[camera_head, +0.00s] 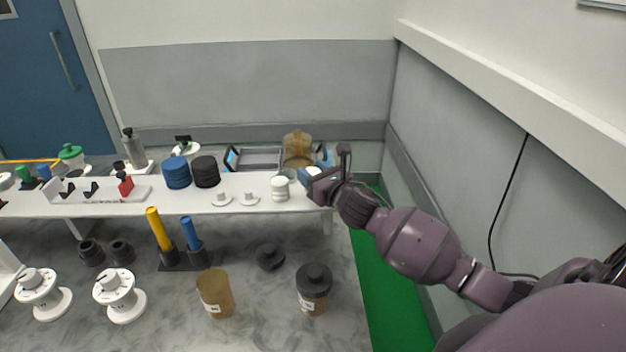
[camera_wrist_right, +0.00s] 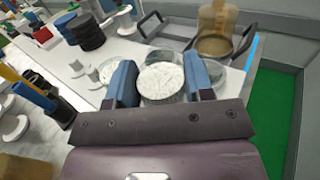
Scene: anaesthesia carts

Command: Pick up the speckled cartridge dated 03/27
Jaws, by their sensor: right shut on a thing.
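A round cartridge (camera_wrist_right: 160,82) with a white speckled top sits between the two blue fingers of my right gripper (camera_wrist_right: 161,84) in the right wrist view. The fingers are shut on its sides. No date can be read on it. In the head view my right gripper (camera_head: 309,174) is at the right end of the white shelf, and the held cartridge cannot be made out there. A white stacked round piece (camera_head: 280,188) stands on the shelf just left of the gripper. My left gripper is not in view.
An amber jar (camera_head: 298,148) and a handled tray (camera_head: 254,159) are behind the gripper. Blue discs (camera_head: 176,172) and black discs (camera_head: 206,171) stand to the left. A lidded jar (camera_head: 313,289) and an amber cup (camera_head: 215,293) stand on the lower marbled top.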

